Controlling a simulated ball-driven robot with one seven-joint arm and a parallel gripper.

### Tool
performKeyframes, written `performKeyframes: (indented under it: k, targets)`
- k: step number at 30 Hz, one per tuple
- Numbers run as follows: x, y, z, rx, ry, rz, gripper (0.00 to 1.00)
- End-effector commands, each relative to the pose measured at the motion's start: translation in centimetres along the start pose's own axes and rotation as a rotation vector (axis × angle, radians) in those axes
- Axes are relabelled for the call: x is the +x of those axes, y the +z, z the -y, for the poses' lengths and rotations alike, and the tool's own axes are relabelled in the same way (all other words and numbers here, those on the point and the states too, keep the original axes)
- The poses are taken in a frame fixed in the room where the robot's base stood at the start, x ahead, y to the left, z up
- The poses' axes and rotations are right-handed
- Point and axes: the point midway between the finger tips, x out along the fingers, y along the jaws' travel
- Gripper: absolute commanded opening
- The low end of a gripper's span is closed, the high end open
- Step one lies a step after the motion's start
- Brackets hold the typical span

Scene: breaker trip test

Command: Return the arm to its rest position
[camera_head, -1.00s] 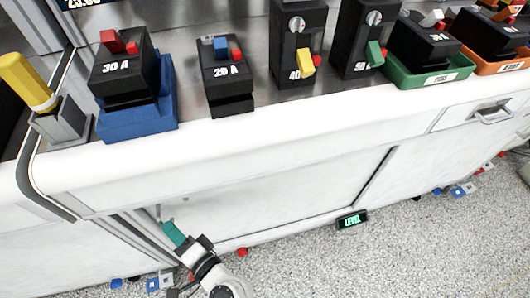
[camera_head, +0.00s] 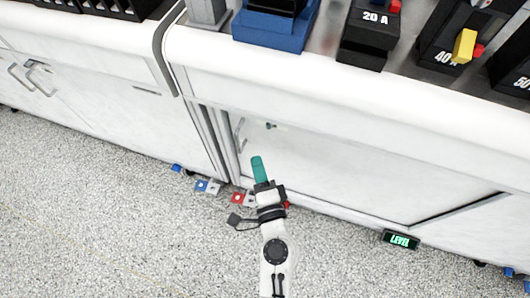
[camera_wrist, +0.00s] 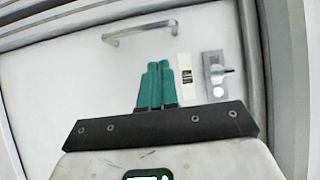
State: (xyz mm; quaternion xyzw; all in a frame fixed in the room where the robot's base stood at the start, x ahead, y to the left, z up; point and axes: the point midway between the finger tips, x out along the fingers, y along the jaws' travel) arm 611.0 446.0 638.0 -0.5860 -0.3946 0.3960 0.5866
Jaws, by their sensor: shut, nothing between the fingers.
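My arm reaches up from the bottom of the head view. My gripper (camera_head: 257,165), with green fingers, is in front of the white cabinet below the counter. In the wrist view my gripper (camera_wrist: 155,66) has its two green fingers together with nothing between them. It faces a white cabinet door (camera_wrist: 85,60) with a metal handle (camera_wrist: 140,33) and a metal latch (camera_wrist: 217,75). I cannot tell how far the fingers are from the door.
On the white counter (camera_head: 300,90) stand a blue tray (camera_head: 270,32), a 20 A breaker (camera_head: 370,35) and a 40 A breaker (camera_head: 455,45). Small blue and red items lie on the floor. The speckled floor (camera_head: 120,220) at left is open.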

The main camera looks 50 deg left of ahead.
Motion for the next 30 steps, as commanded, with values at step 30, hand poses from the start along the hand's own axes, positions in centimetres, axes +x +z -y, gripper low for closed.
performKeyframes:
  k: [30]
  targets:
    - [-10.2,-3.4,-1.1,-0.219,0.136,0.047,0.00]
